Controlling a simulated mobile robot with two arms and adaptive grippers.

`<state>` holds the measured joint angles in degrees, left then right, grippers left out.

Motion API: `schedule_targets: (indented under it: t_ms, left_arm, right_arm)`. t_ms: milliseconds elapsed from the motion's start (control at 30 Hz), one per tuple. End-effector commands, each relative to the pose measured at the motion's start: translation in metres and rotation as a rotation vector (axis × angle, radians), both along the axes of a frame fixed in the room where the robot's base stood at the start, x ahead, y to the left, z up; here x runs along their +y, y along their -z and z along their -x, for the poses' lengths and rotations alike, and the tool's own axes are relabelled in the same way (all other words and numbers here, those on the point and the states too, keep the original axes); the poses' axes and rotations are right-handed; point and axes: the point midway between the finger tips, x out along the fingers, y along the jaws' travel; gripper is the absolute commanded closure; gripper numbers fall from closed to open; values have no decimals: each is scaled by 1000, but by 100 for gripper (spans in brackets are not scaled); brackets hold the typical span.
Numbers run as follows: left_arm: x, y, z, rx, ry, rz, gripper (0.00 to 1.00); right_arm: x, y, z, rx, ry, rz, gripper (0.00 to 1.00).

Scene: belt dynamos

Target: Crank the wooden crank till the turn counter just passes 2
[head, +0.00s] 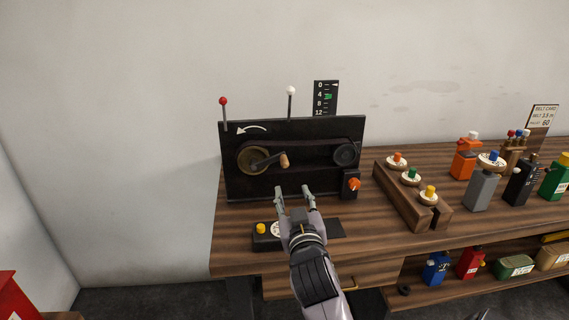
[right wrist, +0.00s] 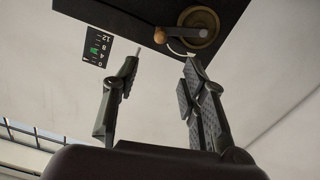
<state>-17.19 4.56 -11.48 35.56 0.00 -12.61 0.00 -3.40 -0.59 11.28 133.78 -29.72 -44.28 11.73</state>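The wooden crank (head: 284,160) has a short brown handle on a dark arm, fixed to the brass wheel (head: 247,161) on the upright black panel (head: 310,183). The handle (right wrist: 160,36) and wheel (right wrist: 203,24) also show in the upside-down right wrist view. The turn counter (head: 326,106) is a black scale behind the panel, marked 0, 4, 8, 12, with a green mark near 4 and a small white pointer by 0. My right gripper (head: 296,192) is open and empty, in front of the panel and below the handle, apart from it. My left gripper is out of view.
A white curved arrow (head: 251,130) on the panel points left. A red-knobbed lever (head: 224,103) and a white-knobbed lever (head: 290,92) rise at the panel. An orange knob (head: 354,184) sits at its lower right. A wooden block (head: 408,198) with spools and several bottles fill the right side.

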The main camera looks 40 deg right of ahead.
Motion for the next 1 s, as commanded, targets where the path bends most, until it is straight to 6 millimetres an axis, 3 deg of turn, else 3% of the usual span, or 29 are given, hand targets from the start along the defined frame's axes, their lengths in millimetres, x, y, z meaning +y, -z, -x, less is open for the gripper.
schedule_targets:
  t_ms: [600, 800, 1000]
  left_arm:
    - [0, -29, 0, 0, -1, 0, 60]
    - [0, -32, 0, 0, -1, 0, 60]
    - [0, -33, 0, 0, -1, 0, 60]
  right_arm:
    - [-68, -2, -110, 3, 0, 1, 60]
    - [-80, -1, -131, 3, -1, 1, 60]
    - [-84, 0, -137, 2, -2, 1, 60]
